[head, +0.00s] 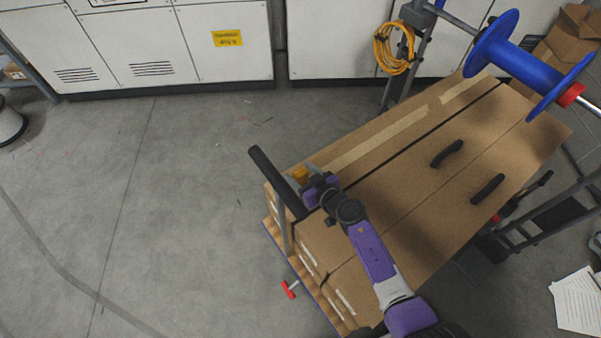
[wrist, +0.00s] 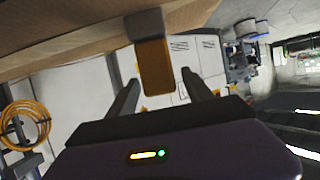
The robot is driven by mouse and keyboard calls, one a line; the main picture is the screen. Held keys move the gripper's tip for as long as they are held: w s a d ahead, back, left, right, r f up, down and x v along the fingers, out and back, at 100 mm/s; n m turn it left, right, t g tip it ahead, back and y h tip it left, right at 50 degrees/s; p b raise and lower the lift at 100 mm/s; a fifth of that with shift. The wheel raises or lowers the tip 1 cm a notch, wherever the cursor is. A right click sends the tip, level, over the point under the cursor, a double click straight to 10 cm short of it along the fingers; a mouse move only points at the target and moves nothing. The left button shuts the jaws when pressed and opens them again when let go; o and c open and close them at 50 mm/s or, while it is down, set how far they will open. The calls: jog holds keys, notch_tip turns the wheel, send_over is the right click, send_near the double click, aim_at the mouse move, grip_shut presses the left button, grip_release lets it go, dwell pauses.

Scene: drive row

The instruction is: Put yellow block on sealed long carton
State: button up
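The yellow block (head: 299,174) shows small at the near left end of the long taped carton (head: 375,143). In the wrist view the block (wrist: 156,68) is orange-brown and lies between the two fingers of my gripper (wrist: 160,88), with a gap visible on each side. My gripper (head: 310,181) is open in the head view, right beside the block. The block's upper end in the wrist view meets a grey patch at the carton surface (wrist: 75,35). It seems to stand on the carton, but I cannot tell for sure. My gripper partly hides this end of the carton.
Other cartons with black handles (head: 446,153) lie beside the taped one. A dark bar (head: 276,181) rises close to my gripper. A blue spool (head: 528,62) is at the far end, and an orange cable coil (head: 394,48) hangs behind.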

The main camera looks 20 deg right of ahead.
jog(key=shift+r, duration=0.1)
jog(key=shift+s+r+p, duration=0.15)
jog(key=shift+s+p, duration=0.2)
jog(key=shift+p, duration=0.05)
jog(key=p+v, duration=0.5)
jog(key=v, duration=0.6)
jog(key=shift+s+d, duration=0.1)
jog(key=shift+s, duration=0.05)
jog(key=s+r+m+t+h, duration=0.1)
jog(key=s+r+m+h, duration=0.1)
jog(key=s+r, duration=2.6)
jog(key=s+h, duration=0.1)
jog(key=s, duration=0.3)
jog(key=shift+a+r+m+t, duration=0.3)
jog(key=shift+a+m, duration=0.1)
jog(key=shift+s, duration=0.1)
